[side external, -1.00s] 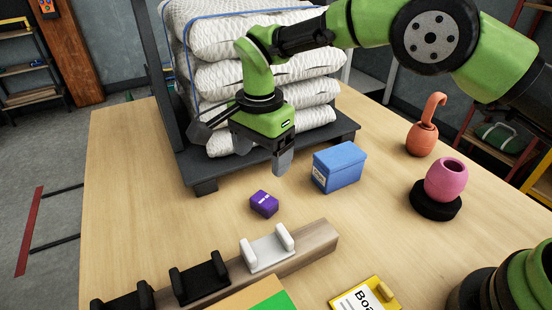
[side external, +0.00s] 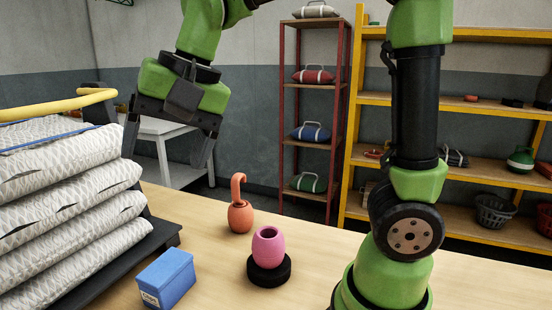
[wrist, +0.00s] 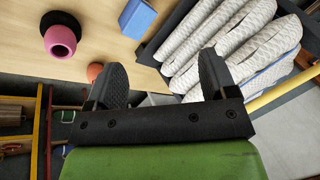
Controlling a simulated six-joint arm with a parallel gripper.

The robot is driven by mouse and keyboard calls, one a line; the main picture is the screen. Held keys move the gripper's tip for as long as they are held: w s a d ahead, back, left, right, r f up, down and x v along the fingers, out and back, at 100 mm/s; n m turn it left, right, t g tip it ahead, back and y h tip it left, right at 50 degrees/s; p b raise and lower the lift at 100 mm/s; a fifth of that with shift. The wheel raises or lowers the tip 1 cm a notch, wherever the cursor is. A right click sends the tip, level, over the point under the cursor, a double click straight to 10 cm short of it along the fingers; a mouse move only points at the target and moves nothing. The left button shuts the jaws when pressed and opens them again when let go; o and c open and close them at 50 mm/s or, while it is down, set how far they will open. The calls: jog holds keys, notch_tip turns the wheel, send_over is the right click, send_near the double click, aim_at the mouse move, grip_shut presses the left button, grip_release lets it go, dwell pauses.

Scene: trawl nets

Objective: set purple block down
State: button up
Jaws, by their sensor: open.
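The purple block is in neither current view. My gripper (side external: 168,145) is raised well above the table, at the left of the side view, with its two fingers spread apart and nothing between them. In the wrist view my gripper (wrist: 163,75) also shows two separate dark fingers with an empty gap. The wooden table (side external: 215,275) lies below; its part to the left of and in front of the blue box is out of the side view.
A blue box (side external: 166,278) stands on the table. Right of it are a pink pot (side external: 268,247) on a black disc (side external: 269,272) and an orange pot with a hooked top (side external: 240,216). Stacked white net bundles (side external: 60,210) stand at left. Shelves (side external: 455,105) stand behind.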

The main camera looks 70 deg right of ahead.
jog(key=s+d+f+n+t, duration=0.1)
jog(key=s+d+n+t, duration=0.2)
jog(key=s, duration=1)
jog(key=shift+s+d+f+n, duration=0.15)
jog(key=shift+d+f+n, duration=0.15)
jog(key=shift+d, duration=0.4)
